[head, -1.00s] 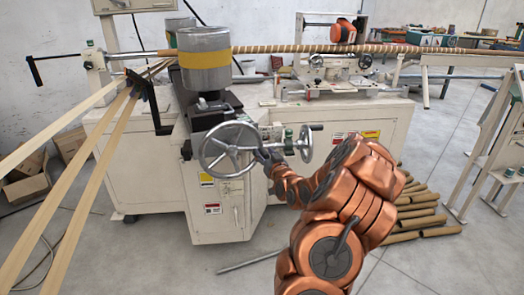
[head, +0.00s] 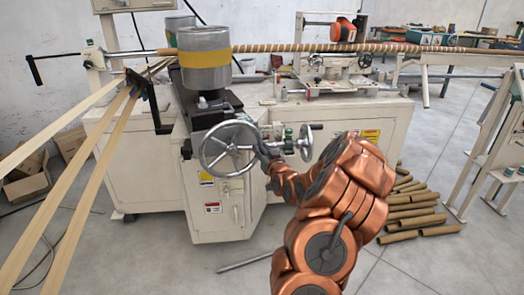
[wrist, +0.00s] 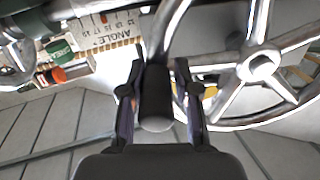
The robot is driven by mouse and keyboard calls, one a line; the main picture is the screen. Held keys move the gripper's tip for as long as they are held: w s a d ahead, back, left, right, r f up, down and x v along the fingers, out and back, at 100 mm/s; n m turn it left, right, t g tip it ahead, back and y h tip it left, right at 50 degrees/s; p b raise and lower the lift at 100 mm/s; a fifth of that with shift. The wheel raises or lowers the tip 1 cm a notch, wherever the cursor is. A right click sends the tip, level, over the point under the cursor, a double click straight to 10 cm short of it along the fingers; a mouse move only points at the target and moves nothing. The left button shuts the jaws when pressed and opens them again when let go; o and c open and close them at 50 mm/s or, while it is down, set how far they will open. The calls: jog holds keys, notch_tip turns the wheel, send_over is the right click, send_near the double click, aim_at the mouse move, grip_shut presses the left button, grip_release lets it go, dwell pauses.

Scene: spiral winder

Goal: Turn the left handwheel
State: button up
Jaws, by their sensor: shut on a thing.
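The left handwheel (head: 229,147) is a silver spoked wheel on the front of the cream machine. It also shows in the wrist view at right, with its hub (wrist: 262,65) and spokes. My gripper (head: 262,152) is at the right side of its rim. In the wrist view the fingers of my gripper (wrist: 155,90) are shut around a dark cylindrical handle (wrist: 155,100) beside the wheel's metal rim. My wrist hides part of this spot in the head view.
A smaller handwheel (head: 306,143) is close to the right of my gripper. A grey drum with a yellow band (head: 204,60) stands above the left wheel. Cardboard tubes (head: 415,215) lie on the floor at right. Tan strips (head: 70,190) stretch across the left.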

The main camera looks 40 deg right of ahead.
jog(key=shift+d, duration=0.1)
grip_shut()
jog(key=shift+s+r, duration=0.1)
jog(key=shift+d+r+b, duration=0.1)
jog(key=shift+r+b, duration=0.05)
jog(key=shift+b, duration=0.25)
